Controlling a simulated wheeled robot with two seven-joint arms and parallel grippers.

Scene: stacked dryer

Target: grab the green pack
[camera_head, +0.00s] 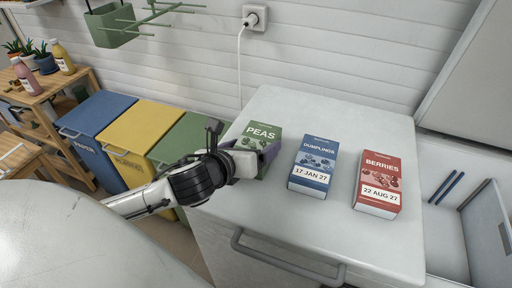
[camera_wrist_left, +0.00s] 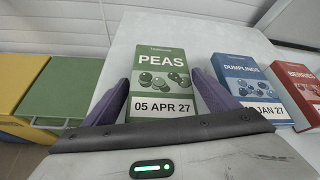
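The green pack (camera_head: 260,136), labelled PEAS, lies face up near the left edge of the white top. In the left wrist view the green pack (camera_wrist_left: 162,75) also shows a date label, 05 APR 27. My left gripper (camera_head: 262,150) is at the pack's near end. In the left wrist view, the purple fingers of my left gripper (camera_wrist_left: 162,92) are apart, one along each side of the pack. They look very close to its sides; whether they touch it is hard to tell. My right gripper is in neither view.
A blue DUMPLINGS pack (camera_head: 313,164) and a red BERRIES pack (camera_head: 379,182) lie to the right on the white top (camera_head: 300,112). Blue (camera_head: 97,112), yellow (camera_head: 142,125) and green (camera_head: 190,135) bins stand to the left. An open drawer (camera_head: 485,235) is at the right.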

